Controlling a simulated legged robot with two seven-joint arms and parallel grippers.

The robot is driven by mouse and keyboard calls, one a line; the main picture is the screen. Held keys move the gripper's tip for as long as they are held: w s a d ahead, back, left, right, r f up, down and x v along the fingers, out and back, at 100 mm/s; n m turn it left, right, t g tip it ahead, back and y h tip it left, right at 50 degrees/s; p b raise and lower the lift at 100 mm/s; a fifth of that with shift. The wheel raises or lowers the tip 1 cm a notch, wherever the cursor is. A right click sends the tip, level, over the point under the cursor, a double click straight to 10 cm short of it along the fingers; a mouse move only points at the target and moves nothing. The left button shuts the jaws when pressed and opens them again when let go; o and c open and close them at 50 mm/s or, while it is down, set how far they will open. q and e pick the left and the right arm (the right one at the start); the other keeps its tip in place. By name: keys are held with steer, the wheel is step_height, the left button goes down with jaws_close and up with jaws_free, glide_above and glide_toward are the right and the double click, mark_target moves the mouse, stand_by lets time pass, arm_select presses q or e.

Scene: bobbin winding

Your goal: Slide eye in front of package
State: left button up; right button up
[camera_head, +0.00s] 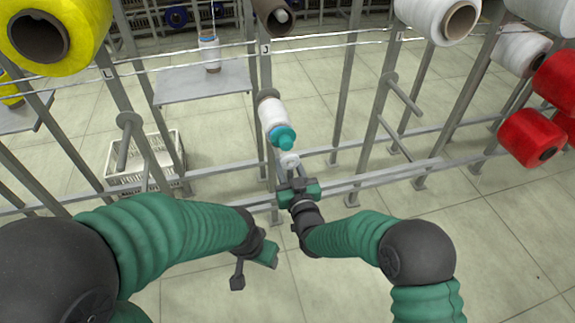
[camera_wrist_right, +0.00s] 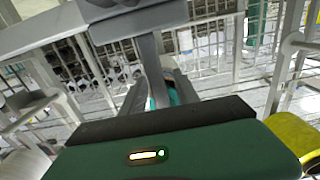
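A package (camera_head: 271,113) of white yarn with a teal end (camera_head: 283,138) sits on the middle post of the rack. A small pale round piece (camera_head: 289,160) shows just in front of it; I cannot tell whether this is the eye. My right gripper (camera_head: 297,186) is at the rack's lower rail, just below that piece; its fingers are too small to read. In the right wrist view a grey metal bar crosses in front of the gripper, with a bit of teal (camera_wrist_right: 175,97) behind it. My left gripper (camera_head: 254,268) hangs apart from the rack, empty, its fingers apart.
A yellow package (camera_head: 72,28) hangs at upper left, white (camera_head: 425,17) and red (camera_head: 530,138) ones at right. A shelf (camera_head: 200,82) holds a small spool (camera_head: 209,55). A white crate (camera_head: 145,160) stands on the floor behind the rack. Metal posts and rails surround my right gripper.

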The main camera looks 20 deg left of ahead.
steer(key=p+v, duration=0.3)
steer(key=v, duration=1.3)
steer(key=shift+s+d, duration=0.25)
steer(key=shift+s, duration=0.1)
steer(key=shift+w, duration=0.1)
